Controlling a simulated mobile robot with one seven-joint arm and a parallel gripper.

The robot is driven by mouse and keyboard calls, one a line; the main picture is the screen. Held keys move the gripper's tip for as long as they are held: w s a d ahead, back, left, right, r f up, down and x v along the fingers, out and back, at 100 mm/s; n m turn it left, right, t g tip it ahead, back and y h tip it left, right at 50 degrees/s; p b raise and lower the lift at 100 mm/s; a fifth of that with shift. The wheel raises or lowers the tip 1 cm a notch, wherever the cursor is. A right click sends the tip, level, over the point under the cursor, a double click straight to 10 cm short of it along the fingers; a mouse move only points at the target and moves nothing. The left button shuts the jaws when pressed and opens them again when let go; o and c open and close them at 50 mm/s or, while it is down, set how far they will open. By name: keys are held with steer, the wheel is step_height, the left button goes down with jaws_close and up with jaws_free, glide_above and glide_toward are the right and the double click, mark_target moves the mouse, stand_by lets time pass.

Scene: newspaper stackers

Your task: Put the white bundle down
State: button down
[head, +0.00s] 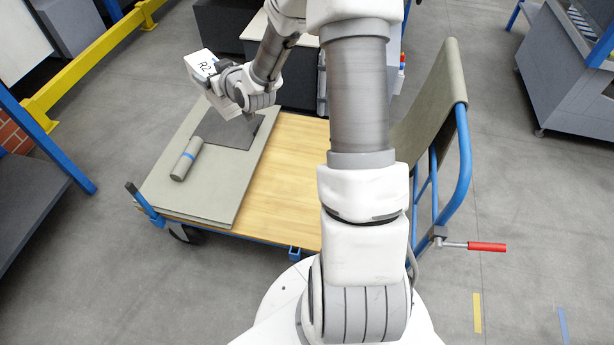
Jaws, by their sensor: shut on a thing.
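The white bundle (201,65), marked "R2", is held in the air at the upper left of the head view. It is above the far-left part of the cart and tilted. My gripper (227,77) is shut on it from the right; its fingers are partly hidden by the bundle and by my wrist. Below it, a dark square mat (226,132) lies on a grey board (163,190) on the cart. The size of the gap between bundle and mat is hard to judge.
A grey roll with a blue band (187,159) lies on the board beside the mat. The cart's wooden deck (285,180) is bare to the right. A red-handled lever (486,247) and an upright grey panel (430,105) stand at the cart's right. A yellow rail (85,62) runs at left.

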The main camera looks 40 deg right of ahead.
steer(key=s+d+f+n+y+b, duration=0.1)
steer(key=d+f+n+y+b, duration=0.1)
steer(key=d+f+b, duration=0.55)
steer(key=s+d+f+n+y+b, duration=0.1)
steer(key=s+d+f+y+b, duration=0.1)
steer(key=d+f, duration=0.9)
steer(key=s+d+f+n+g+y+b, duration=0.1)
steer(key=s+f+n+y+b, duration=0.15)
steer(key=s+f, duration=0.5)
steer(key=s+f+n+g+y+b, duration=0.1)
steer(key=s+f+b, duration=0.25)
steer(key=f, duration=0.75)
steer(key=s+d+f+n+g+y+b, duration=0.1)
steer(key=s+f+g+b, duration=0.1)
steer(key=s+f, duration=0.6)
steer(key=b, duration=0.4)
glide_above(298, 205)
step_height(298, 205, down, 9)
steer(key=shift+w+d+f+y+b, duration=0.1)
steer(key=shift+f+y+b, duration=0.15)
steer(key=shift+f+b, duration=1.1)
steer(key=shift+f+p, duration=0.4)
steer(key=shift+f, duration=0.15)
jaws_free()
steer(key=shift+f, duration=0.1)
